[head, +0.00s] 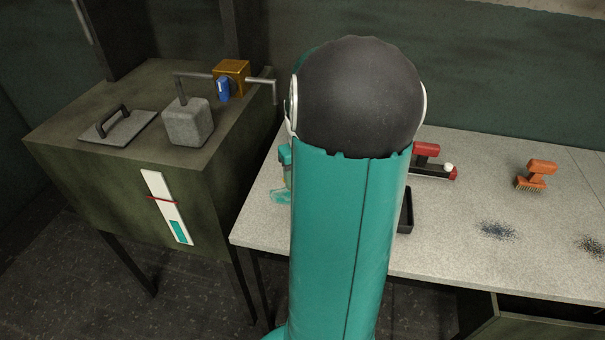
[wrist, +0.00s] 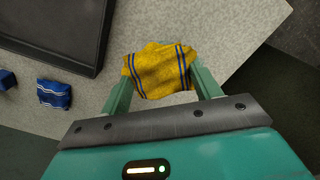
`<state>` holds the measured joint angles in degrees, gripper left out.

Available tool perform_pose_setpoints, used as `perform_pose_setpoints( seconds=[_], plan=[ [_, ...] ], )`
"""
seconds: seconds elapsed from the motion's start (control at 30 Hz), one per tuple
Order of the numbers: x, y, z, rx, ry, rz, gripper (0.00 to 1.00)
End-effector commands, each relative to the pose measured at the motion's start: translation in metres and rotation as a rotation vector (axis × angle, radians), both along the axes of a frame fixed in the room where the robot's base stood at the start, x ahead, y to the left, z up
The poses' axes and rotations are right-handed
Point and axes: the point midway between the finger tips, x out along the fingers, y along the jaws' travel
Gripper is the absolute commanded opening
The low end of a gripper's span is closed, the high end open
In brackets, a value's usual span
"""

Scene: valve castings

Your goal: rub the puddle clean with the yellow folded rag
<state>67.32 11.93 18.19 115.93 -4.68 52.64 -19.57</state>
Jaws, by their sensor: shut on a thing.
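My gripper (wrist: 161,82) is shut on the yellow folded rag (wrist: 158,66), which has dark blue stripes and bunches between the two green fingers in the wrist view. The rag is over the pale speckled table near its edge; I cannot tell whether it touches the top. In the head view my arm hides the rag and most of the gripper. No puddle is clear in the wrist view.
A blue striped cloth (wrist: 54,94) and a black tray (wrist: 62,30) lie on the table (head: 445,250). An orange brush (head: 537,174), a red-handled tool (head: 427,158) and dark speckled patches (head: 497,230) are to the right. A dark green cabinet (head: 110,180) stands left.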

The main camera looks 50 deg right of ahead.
Motion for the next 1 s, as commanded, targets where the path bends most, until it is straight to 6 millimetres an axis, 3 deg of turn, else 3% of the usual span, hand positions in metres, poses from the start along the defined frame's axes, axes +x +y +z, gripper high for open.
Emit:
perform_pose_setpoints(
  seconds=[0.83,0.93,1.0],
  plan=[
    [0.001,-0.001,-0.069,0.003,0.002,0.002,0.45],
    [-0.004,-0.01,-0.068,0.0,0.001,-0.001,0.45],
    [0.0,-0.004,-0.068,0.001,0.0,0.003,0.45]
  ],
)
